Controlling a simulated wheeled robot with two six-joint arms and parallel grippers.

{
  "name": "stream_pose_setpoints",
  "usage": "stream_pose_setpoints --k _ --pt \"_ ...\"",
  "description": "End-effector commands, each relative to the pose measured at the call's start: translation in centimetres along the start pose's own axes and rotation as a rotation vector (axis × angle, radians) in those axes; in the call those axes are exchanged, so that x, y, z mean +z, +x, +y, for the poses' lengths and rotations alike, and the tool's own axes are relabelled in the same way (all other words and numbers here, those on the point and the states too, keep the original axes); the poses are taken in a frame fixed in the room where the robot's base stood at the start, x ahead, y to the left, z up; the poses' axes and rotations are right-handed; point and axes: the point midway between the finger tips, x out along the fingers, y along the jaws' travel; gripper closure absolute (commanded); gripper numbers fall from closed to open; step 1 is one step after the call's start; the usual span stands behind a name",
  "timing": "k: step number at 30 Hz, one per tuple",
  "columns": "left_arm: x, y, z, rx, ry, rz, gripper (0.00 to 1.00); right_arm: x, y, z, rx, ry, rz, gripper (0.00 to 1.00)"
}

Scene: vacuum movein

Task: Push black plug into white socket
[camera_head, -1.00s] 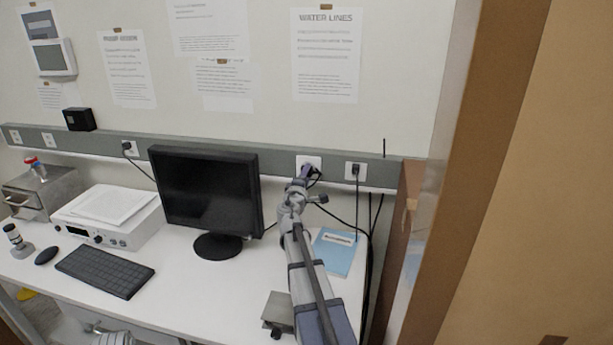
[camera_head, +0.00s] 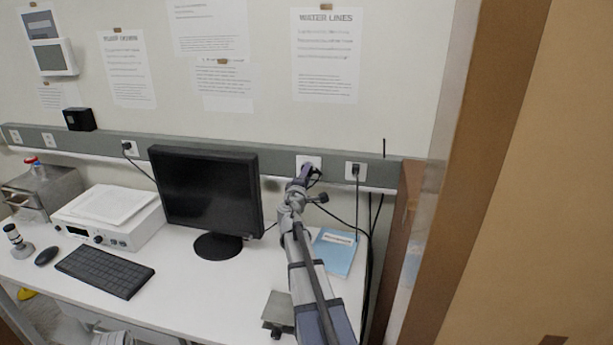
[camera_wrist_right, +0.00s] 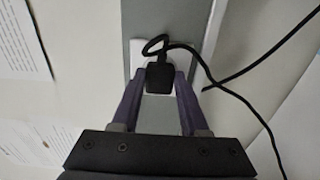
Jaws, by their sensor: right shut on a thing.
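The black plug (camera_wrist_right: 160,77) is between the two purple fingers of my right gripper (camera_wrist_right: 159,84) in the right wrist view. The gripper is shut on it, and a black cord loops from its far end. The white socket (camera_wrist_right: 139,56) lies directly behind the plug, and only its edges show. In the head view my right gripper (camera_head: 304,174) is at the wall rail, in front of the white socket (camera_head: 315,161). How deep the plug sits in the socket is hidden. My left gripper is not clearly in view.
A second socket with a plug (camera_head: 355,171) is just to the right on the grey rail (camera_head: 275,163). A monitor (camera_head: 204,200) stands left of my right arm. A blue booklet (camera_head: 335,252) lies right of it. A brown wall edge (camera_head: 480,170) bounds the right.

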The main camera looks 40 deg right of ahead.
Motion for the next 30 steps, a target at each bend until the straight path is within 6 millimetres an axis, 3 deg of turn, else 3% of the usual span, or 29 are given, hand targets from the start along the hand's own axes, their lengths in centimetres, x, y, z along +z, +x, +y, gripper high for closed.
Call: stream_pose_setpoints --k 12,13,22,30 --pt "0.00 0.00 0.00 0.000 0.000 0.000 0.50 0.01 0.87 0.00 0.000 0.000 0.000 1.00" --pt "0.00 0.00 0.00 0.000 0.000 0.000 0.50 0.02 0.85 0.00 0.000 0.000 0.000 0.54" --pt "0.00 0.00 0.00 0.000 0.000 0.000 0.50 0.01 0.80 0.00 0.000 0.000 0.000 0.21" --pt "0.00 0.00 0.00 0.000 0.000 0.000 0.50 0.01 0.71 0.00 0.000 0.000 0.000 0.21"
